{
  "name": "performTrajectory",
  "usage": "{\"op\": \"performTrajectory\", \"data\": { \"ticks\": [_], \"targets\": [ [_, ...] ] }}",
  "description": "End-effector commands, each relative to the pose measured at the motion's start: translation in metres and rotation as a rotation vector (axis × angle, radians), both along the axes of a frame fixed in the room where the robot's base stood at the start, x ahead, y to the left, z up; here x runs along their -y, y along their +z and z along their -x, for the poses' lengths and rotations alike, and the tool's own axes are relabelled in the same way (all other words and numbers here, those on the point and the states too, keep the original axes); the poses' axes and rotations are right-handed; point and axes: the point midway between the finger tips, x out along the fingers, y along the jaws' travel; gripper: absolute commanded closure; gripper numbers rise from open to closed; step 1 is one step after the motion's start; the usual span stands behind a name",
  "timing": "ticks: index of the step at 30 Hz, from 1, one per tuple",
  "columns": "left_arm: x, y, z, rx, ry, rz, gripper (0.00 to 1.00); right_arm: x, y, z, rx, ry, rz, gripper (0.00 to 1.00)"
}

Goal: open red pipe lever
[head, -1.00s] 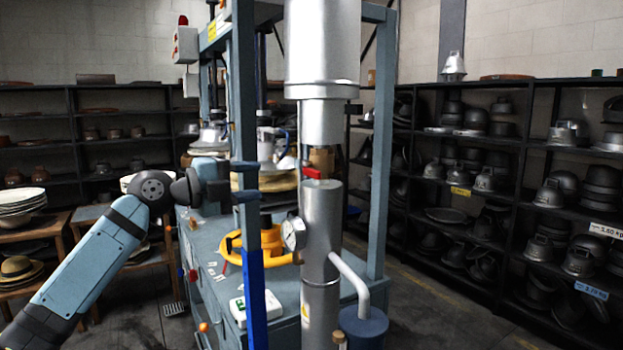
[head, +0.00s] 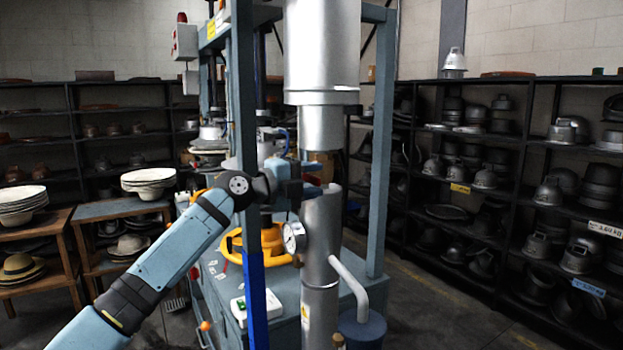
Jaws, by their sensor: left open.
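The silver vertical pipe (head: 321,240) stands in front of the press, with a round gauge (head: 293,237) on its left side. My left arm reaches in from the lower left. Its dark gripper (head: 304,181) is open at the pipe's upper end, below the wide silver cylinder. The red lever does not show now; the gripper covers the place where it was seen before. I cannot tell whether the fingers touch the lever. My right gripper is not in view.
A blue-grey press frame post (head: 375,150) stands behind the pipe, and a blue post (head: 254,300) stands left of it. A yellow ring-shaped part (head: 262,243) lies on the press table. Shelves (head: 510,150) of metal hat moulds line the right wall.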

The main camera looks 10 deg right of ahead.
Motion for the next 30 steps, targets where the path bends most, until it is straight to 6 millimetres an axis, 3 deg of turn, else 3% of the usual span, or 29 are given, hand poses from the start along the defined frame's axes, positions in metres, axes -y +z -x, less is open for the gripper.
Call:
{"op": "performTrajectory", "data": {
  "ticks": [4, 10, 20, 30],
  "targets": [
    [0.000, 0.000, 0.000, 0.000, 0.000, 0.000, 0.55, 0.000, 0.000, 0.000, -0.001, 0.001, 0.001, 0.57],
    [0.000, 0.000, 0.000, 0.000, 0.000, 0.000, 1.00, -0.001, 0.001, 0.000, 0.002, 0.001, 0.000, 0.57],
    [0.000, 0.002, 0.000, -0.021, 0.000, 0.010, 1.00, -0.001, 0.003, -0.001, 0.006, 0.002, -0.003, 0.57],
    [-0.001, 0.018, -0.001, -0.198, -0.001, 0.082, 1.00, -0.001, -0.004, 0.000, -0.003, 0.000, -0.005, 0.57]
  ]
}}
